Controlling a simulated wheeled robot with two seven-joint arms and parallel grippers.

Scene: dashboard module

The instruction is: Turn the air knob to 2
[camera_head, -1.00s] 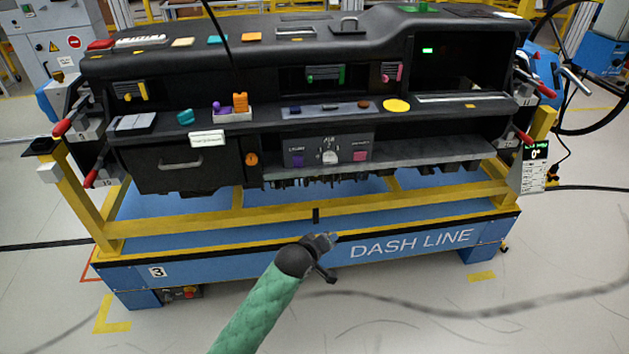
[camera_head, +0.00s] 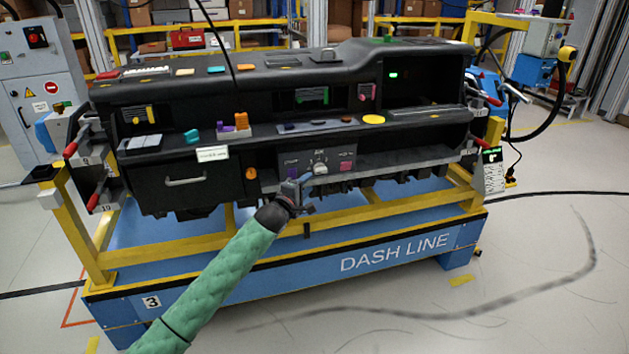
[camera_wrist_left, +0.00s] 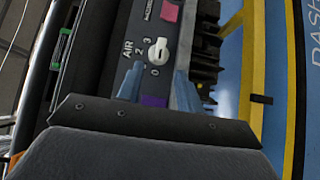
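The white air knob (camera_head: 320,168) sits on the dark control panel under the dashboard's shelf. In the left wrist view the knob (camera_wrist_left: 158,51) shows close up beside the word AIR and the numbers 0, 2 and 3. I cannot tell for certain which number it points to. My left gripper (camera_head: 302,182) is in front of the panel, just below and left of the knob. Its two blue-grey fingers (camera_wrist_left: 158,88) are apart and empty. The knob lies beyond their tips, roughly in line with the gap. My right gripper is not in view.
A purple button (camera_wrist_left: 154,101) and a pink button (camera_wrist_left: 169,12) flank the knob. The shelf above holds an orange piece (camera_head: 241,120) and a yellow disc (camera_head: 373,119). A yellow rail (camera_head: 340,217) of the blue stand runs below the panel.

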